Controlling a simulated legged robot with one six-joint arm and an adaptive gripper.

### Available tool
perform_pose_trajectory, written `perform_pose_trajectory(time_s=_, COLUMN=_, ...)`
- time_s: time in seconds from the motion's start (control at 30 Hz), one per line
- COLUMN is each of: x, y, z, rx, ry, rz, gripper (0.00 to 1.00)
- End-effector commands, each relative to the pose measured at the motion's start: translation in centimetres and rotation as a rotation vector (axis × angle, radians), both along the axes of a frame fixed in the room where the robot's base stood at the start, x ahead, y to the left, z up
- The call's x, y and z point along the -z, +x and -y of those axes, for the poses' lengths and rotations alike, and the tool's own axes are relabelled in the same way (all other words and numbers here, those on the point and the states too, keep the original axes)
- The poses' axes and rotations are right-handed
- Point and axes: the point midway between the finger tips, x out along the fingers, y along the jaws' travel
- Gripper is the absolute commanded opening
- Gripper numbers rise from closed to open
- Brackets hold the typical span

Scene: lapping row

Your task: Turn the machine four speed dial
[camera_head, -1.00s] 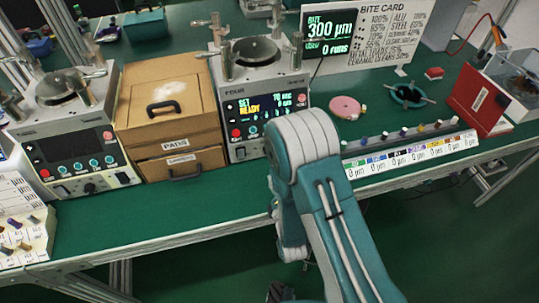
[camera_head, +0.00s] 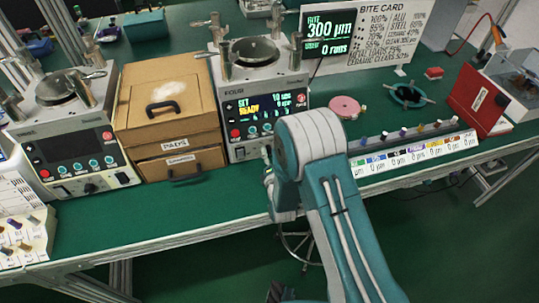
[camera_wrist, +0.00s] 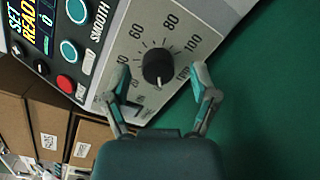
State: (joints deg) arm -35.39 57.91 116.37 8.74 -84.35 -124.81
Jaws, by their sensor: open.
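Machine four (camera_head: 262,75) stands on the green bench in the head view, its display lit with "READY" in yellow. Its speed dial (camera_wrist: 158,67) is a black round knob on a pale panel with a printed number scale, seen in the wrist view. My gripper (camera_wrist: 161,76) is open, with one finger on each side of the dial in the picture. The fingers look apart from the knob, but how far the tips stand from the panel is unclear. In the head view my arm hides the dial and most of the gripper.
A red button (camera_wrist: 65,83) and teal buttons sit beside the dial panel.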

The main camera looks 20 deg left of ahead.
Motion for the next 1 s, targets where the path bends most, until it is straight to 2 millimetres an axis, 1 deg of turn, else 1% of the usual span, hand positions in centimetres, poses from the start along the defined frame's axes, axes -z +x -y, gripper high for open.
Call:
perform_pose_trajectory(time_s=0.03, x=0.01, y=-0.01, z=-0.04, rx=0.0, ry=0.0, rz=0.0, gripper=0.63)
perform_pose_trajectory(time_s=0.07, x=0.01, y=-0.01, z=-0.04, rx=0.0, ry=0.0, rz=0.0, gripper=0.49)
perform_pose_trajectory(time_s=0.1, x=0.01, y=-0.02, z=-0.03, rx=0.0, ry=0.0, rz=0.0, gripper=0.32)
perform_pose_trajectory(time_s=0.17, x=0.01, y=-0.01, z=-0.01, rx=0.0, ry=0.0, rz=0.0, gripper=0.05)
perform_pose_trajectory(time_s=0.2, x=0.01, y=-0.01, z=0.0, rx=0.0, ry=0.0, rz=0.0, gripper=0.0)
perform_pose_trajectory(time_s=0.47, x=0.04, y=0.03, z=0.1, rx=0.001, ry=0.006, rz=-0.005, gripper=0.0)
perform_pose_trajectory(time_s=0.67, x=0.08, y=0.04, z=0.17, rx=0.003, ry=0.053, rz=-0.035, gripper=0.0)
perform_pose_trajectory(time_s=0.83, x=0.09, y=0.06, z=0.24, rx=0.004, ry=0.141, rz=-0.089, gripper=0.0)
perform_pose_trajectory(time_s=1.0, x=0.1, y=0.09, z=0.3, rx=0.006, ry=0.267, rz=-0.167, gripper=0.0)
